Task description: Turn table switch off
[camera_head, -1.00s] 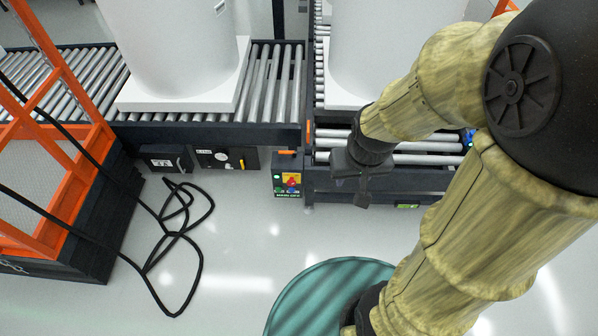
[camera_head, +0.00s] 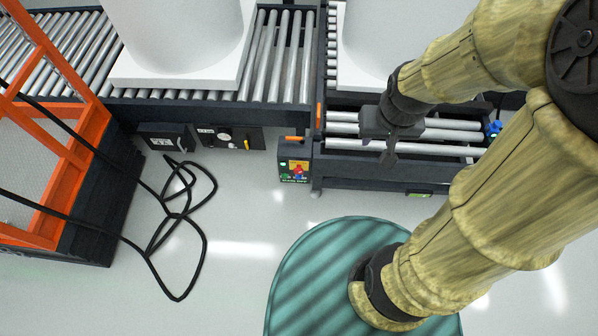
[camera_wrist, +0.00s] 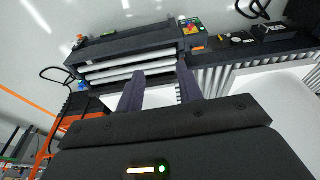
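The box also shows in the wrist view (camera_wrist: 191,27), beyond and right of my fingers. My gripper (camera_head: 389,158) is over the table's front rollers, to the right of the box and apart from it. In the wrist view my gripper (camera_wrist: 160,80) has its two fingers spread with nothing between them.
A white tank (camera_head: 185,35) stands on that conveyor. A black cable (camera_head: 203,235) loops over the floor beside an orange frame (camera_head: 60,150). Floor before the box is clear.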

